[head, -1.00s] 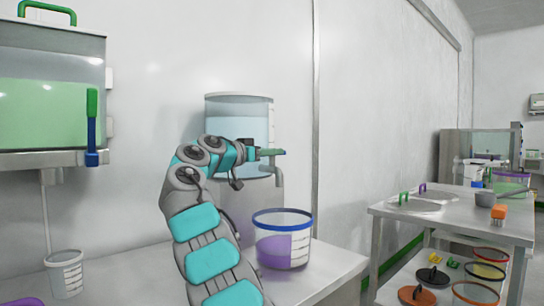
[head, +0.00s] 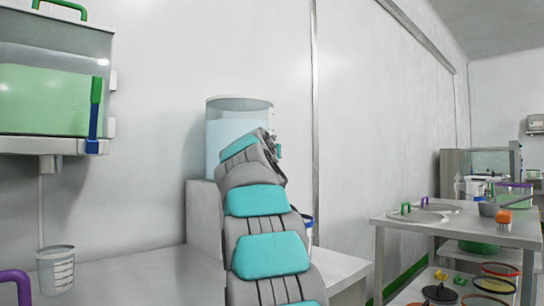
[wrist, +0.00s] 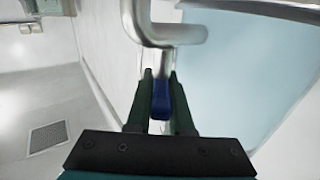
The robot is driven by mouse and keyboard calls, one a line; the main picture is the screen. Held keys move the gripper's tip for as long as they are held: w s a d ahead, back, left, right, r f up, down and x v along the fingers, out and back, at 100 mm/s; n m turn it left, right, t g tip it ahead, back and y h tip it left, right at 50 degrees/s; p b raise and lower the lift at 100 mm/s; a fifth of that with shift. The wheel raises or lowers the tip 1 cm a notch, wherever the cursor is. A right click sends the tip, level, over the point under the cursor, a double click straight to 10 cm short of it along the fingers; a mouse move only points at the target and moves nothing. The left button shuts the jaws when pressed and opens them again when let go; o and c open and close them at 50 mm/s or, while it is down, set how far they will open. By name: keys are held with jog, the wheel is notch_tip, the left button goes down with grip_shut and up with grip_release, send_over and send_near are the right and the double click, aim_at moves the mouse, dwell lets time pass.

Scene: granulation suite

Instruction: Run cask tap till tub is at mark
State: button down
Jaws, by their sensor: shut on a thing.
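The cask (head: 225,140) is a clear round tank of pale blue liquid on a grey stand; its wall also fills the right of the wrist view (wrist: 240,75). Its tap is a bent silver pipe (wrist: 170,33) with a blue handle (wrist: 160,100). My gripper (wrist: 160,88) has dark green fingers, shut on the blue handle from both sides. In the head view my arm hides the gripper and tap. The tub (head: 308,222) shows only a sliver of its blue rim beside my arm; its level and mark are hidden. I cannot tell whether liquid is running.
A wall tank (head: 45,95) of green liquid with a green-and-blue lever (head: 95,115) hangs at left. A small marked cup (head: 56,270) stands on the counter (head: 140,275) below it. A steel table (head: 455,230) with lids and tools stands at right.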

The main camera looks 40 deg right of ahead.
dwell(0.3)
jog(key=c, duration=0.8)
grip_release()
jog(key=shift+s+a, duration=0.1)
jog(key=shift+a, duration=0.05)
jog(key=shift+s+a+f, duration=0.1)
jog(key=shift+s+a, duration=0.25)
jog(key=b+v, duration=0.1)
jog(key=v, duration=0.5)
jog(key=shift+s+b, duration=0.3)
jog(key=shift+a, duration=0.1)
